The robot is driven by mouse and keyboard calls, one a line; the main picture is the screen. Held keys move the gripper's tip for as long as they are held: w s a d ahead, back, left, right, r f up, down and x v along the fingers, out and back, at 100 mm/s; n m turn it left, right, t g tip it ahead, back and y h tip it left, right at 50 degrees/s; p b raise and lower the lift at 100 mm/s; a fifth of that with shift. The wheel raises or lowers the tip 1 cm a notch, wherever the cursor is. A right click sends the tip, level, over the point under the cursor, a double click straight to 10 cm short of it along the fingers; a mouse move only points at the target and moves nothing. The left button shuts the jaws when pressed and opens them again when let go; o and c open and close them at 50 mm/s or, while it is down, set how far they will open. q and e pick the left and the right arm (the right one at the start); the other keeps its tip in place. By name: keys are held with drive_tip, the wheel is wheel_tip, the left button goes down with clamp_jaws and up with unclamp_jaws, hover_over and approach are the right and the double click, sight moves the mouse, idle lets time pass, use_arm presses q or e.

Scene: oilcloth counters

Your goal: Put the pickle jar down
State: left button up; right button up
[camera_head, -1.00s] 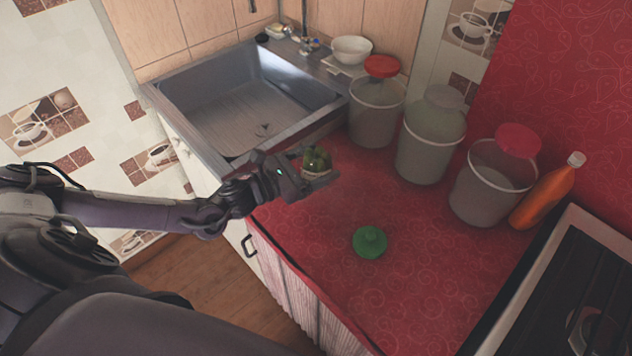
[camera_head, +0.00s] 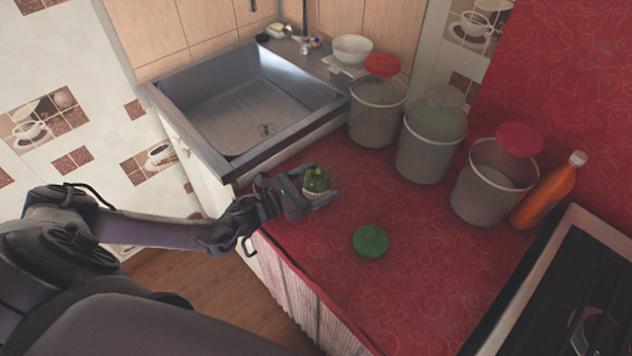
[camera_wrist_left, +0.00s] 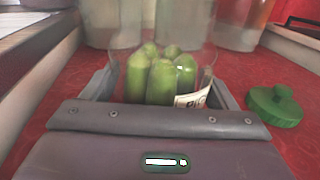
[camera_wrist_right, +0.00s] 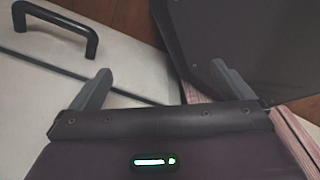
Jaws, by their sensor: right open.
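The pickle jar (camera_head: 317,183) is a small clear jar of green pickles, upright at the counter's front-left part near the sink. My left gripper (camera_head: 322,196) is around it, its fingers on either side of the glass. The jar fills the space between the fingers in the left wrist view (camera_wrist_left: 160,78), with part of a label showing. It is at or close to the red counter top; I cannot tell whether its base touches. A green lid (camera_head: 370,241) lies on the counter to the right of the jar. My right gripper (camera_wrist_right: 150,88) is open and empty, facing a cabinet front.
Several tall clear containers (camera_head: 430,150) stand along the back, with an orange bottle (camera_head: 545,196) beside them. The sink (camera_head: 240,105) is behind left, the stove (camera_head: 590,290) at right. The red counter (camera_head: 430,275) is clear around the green lid.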

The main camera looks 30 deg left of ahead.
use_arm(q)
drive_tip(key=o, duration=0.4)
drive_tip(key=shift+r, duration=0.15)
drive_tip(key=b+v, duration=0.1)
drive_tip(key=v, duration=0.9)
drive_tip(key=shift+s+a, duration=0.15)
drive_tip(key=shift+s, duration=0.05)
drive_tip(key=shift+v, duration=0.8)
